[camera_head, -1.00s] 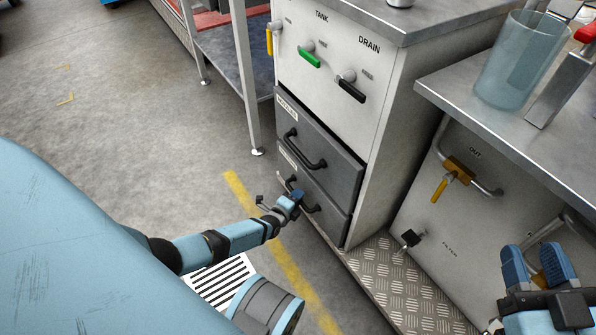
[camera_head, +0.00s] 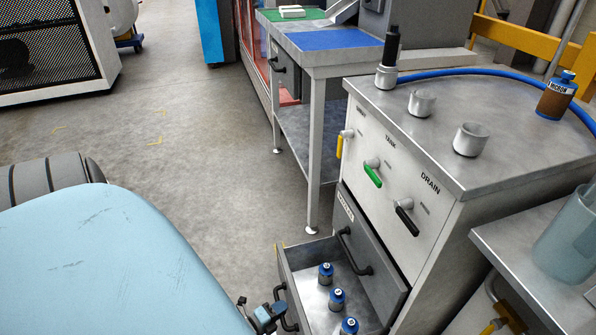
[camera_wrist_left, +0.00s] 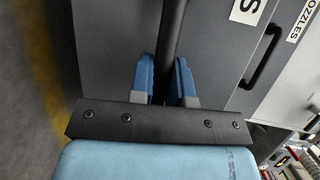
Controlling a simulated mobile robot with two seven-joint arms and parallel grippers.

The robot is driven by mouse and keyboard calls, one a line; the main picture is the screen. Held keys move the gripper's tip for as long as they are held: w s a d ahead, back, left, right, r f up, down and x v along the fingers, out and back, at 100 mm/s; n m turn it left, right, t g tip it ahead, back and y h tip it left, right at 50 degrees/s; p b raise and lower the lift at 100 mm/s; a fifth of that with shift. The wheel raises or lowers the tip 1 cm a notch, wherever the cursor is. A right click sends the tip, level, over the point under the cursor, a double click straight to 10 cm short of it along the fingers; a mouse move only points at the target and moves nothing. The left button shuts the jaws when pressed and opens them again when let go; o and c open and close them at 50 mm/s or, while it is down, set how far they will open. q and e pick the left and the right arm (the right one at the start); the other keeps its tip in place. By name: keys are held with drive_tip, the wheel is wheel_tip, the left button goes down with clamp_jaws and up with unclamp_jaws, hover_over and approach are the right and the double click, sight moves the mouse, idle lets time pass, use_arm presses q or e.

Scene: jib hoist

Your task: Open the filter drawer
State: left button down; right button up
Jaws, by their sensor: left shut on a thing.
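The lower drawer (camera_head: 311,299) of the grey cabinet stands pulled out, its inside showing. In it stand small blue-capped pieces (camera_head: 337,298), three of them in view. My left gripper (camera_head: 268,316) is at the drawer's front, at its black bar handle (camera_head: 286,311). In the left wrist view the two blue fingers (camera_wrist_left: 165,84) are shut around the dark handle (camera_wrist_left: 173,35), with the grey drawer front (camera_wrist_left: 112,50) behind. Only part of a white label (camera_wrist_left: 246,10) shows there, ending in S. My right gripper is out of view.
The upper drawer (camera_head: 362,250), labelled nozzles, is shut directly above. Green and black valve levers (camera_head: 404,221) stick out of the cabinet face. A bench (camera_head: 316,150) stands behind. The floor (camera_head: 190,170) to the left is clear.

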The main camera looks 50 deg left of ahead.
use_arm(q)
drive_tip(key=shift+s+a, duration=0.3)
drive_tip(key=shift+s, duration=0.4)
drive_tip(key=shift+s+a, duration=0.25)
drive_tip(key=shift+s, duration=0.4)
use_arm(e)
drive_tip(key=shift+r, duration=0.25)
use_arm(q)
drive_tip(key=c, duration=1.1)
unclamp_jaws()
drive_tip(key=s+r+p, duration=0.2)
drive_tip(key=s+p, duration=0.1)
drive_tip(key=s, duration=1)
drive_tip(key=shift+s+r+p, duration=0.2)
drive_tip(key=shift+s+p, duration=0.1)
drive_tip(key=shift+p, duration=0.05)
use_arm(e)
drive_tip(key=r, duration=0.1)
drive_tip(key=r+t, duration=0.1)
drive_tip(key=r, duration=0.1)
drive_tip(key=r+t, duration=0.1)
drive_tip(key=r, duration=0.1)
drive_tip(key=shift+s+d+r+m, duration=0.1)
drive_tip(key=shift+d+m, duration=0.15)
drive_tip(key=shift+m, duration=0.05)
